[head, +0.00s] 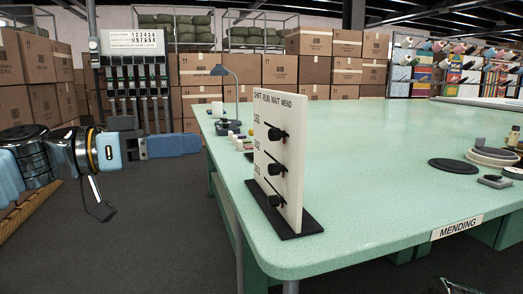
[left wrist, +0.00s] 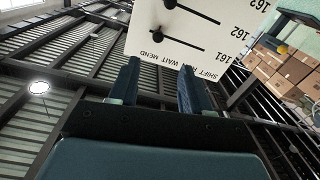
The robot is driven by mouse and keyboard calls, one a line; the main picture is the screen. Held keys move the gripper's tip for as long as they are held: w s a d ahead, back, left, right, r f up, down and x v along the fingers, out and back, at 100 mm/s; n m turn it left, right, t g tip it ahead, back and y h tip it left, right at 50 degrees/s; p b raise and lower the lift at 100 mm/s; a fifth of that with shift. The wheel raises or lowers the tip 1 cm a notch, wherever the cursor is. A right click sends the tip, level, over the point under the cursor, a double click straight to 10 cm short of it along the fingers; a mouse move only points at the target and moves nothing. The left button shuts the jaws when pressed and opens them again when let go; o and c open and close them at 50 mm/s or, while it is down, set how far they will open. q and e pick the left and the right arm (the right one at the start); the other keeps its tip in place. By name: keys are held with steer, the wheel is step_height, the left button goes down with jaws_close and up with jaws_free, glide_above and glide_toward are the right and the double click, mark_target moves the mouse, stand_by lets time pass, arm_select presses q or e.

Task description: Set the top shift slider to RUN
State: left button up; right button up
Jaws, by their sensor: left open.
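A white board (head: 279,163) stands on a black base on the green table, headed SHIFT, RUN, WAIT, MEND, with rows 161, 162 and 163. Each row has a slot and a black knob. The top shift slider (head: 277,134) is in row 161. In the left wrist view the board is upside down, and the top slider's knob (left wrist: 156,33) shows at the MEND end of its slot. My left gripper (head: 197,144) is left of the board, apart from it. Its two fingers (left wrist: 158,88) are open and empty, with the board beyond them. My right gripper is not in view.
A blue-grey lamp (head: 232,90) stands behind. A grey rack (head: 137,75) and stacked boxes are at the back. The floor between my left arm and the table is clear.

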mark_target(277, 134)
arm_select(q)
steer(key=p+x, duration=0.2)
steer(key=x, duration=1.1)
steer(key=shift+d, duration=0.35)
jaws_close()
